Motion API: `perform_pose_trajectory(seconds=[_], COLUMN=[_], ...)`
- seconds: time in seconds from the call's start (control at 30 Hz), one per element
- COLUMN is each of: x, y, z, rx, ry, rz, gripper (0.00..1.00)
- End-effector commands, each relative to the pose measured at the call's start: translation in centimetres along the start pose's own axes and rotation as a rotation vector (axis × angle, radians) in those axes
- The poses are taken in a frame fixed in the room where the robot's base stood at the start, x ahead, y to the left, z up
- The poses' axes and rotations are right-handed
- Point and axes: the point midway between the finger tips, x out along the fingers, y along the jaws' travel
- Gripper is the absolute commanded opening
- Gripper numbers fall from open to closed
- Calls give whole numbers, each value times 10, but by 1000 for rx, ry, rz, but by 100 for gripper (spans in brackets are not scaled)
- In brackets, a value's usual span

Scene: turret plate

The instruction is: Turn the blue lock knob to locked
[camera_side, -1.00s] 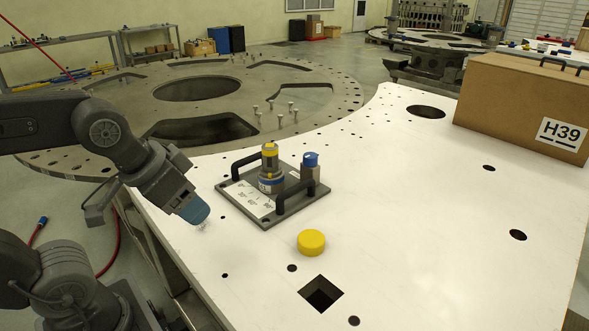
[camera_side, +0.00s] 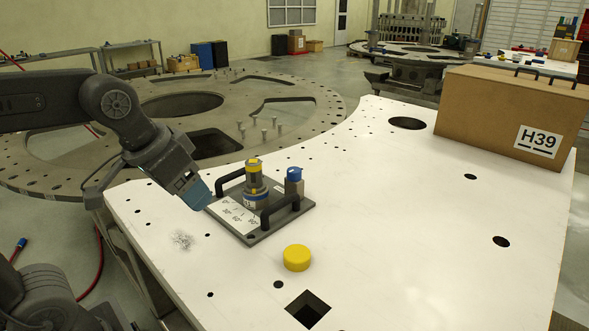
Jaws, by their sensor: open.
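The blue lock knob (camera_side: 294,174) sits on top of a small grey block at the right back of a dark base plate (camera_side: 250,238). Its locked or unlocked marking is too small to read. A yellow-topped cylinder (camera_side: 253,180) with a blue and white band stands upright near the middle of the same plate. Two black handles flank it, and a white label with printed figures lies on the plate's front left. My gripper (camera_side: 198,195), with blue fingers, is just left of the plate, apart from the knob and holding nothing that I can see.
A yellow round cap (camera_side: 297,257) lies on the white table (camera_side: 390,220) in front of the plate. A square hole (camera_side: 308,309) and several round holes open in the table. A wiry tangle (camera_side: 181,240) lies left. A cardboard box (camera_side: 480,112) stands back right.

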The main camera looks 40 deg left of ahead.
Motion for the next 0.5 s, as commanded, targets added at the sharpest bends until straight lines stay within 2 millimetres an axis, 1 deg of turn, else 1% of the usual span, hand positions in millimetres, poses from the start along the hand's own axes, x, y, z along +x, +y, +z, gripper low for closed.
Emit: perform_pose_trajectory(seconds=[0.03, 0.07, 0.1, 0.17, 0.2, 0.27, 0.3, 0.37, 0.4, 0.5], x=[-4, -6, -8, -11, -11, -10, -7, -3, 1, 15], y=[-1, -2, -2, -4, -6, -8, -10, -12, -14, -20], z=[-24, -36, -54, -79, -96, -120, -136, -158, -173, -206], rx=[-18, -29, -42, -65, -80, -102, -117, -138, -153, -190], ry=[-24, -40, -59, -87, -105, -133, -152, -180, -198, -244], rz=[-4, -6, -8, -13, -16, -21, -24, -29, -33, -43], gripper=[66, 66, 66, 66, 66, 66, 66, 66, 66, 66])
